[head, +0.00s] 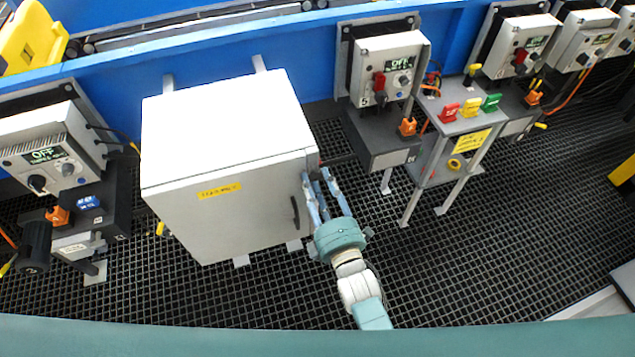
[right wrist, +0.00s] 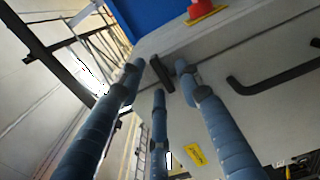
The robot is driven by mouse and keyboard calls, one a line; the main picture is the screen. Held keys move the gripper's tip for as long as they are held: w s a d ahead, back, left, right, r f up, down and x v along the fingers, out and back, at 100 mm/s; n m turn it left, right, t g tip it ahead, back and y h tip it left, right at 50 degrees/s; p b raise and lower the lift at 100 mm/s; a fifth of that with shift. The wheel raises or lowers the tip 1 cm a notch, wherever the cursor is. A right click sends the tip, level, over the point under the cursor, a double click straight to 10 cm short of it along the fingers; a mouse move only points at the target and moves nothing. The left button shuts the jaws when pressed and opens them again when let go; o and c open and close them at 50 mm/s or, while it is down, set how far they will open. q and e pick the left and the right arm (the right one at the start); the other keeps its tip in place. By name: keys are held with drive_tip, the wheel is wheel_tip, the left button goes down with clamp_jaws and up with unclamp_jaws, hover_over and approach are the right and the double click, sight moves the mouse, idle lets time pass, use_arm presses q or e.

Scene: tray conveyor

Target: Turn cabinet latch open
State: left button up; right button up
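The white cabinet (head: 225,125) stands on the grated floor with its door facing the front. A yellow label (head: 219,191) and a black bar handle (head: 295,212) are on the door. My right gripper (head: 318,180) is at the door's upper right corner, its fingers spread. In the right wrist view, a short dark latch (right wrist: 162,74) shows between the spread fingertips, with the bar handle (right wrist: 275,82) to its right. I cannot tell whether any finger touches the latch. In the head view the fingers hide the latch. My left gripper is out of view.
Right of the cabinet stands a grey control box (head: 388,65) reading OFF and a small stand (head: 450,125) with red, yellow and green tags. Another control box (head: 50,150) is at the left. A blue wall (head: 210,50) runs behind. The grated floor in front is clear.

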clamp_jaws()
drive_tip(key=shift+m, duration=0.3)
drive_tip(key=m, duration=0.2)
drive_tip(key=shift+m+p, duration=0.3)
drive_tip(key=m, duration=0.5)
drive_tip(key=shift+d+m+p, duration=0.15)
drive_tip(key=shift+m+p, duration=0.15)
drive_tip(key=m, duration=0.4)
drive_tip(key=shift+f, duration=0.15)
drive_tip(key=m, duration=0.5)
drive_tip(key=shift+f, duration=0.15)
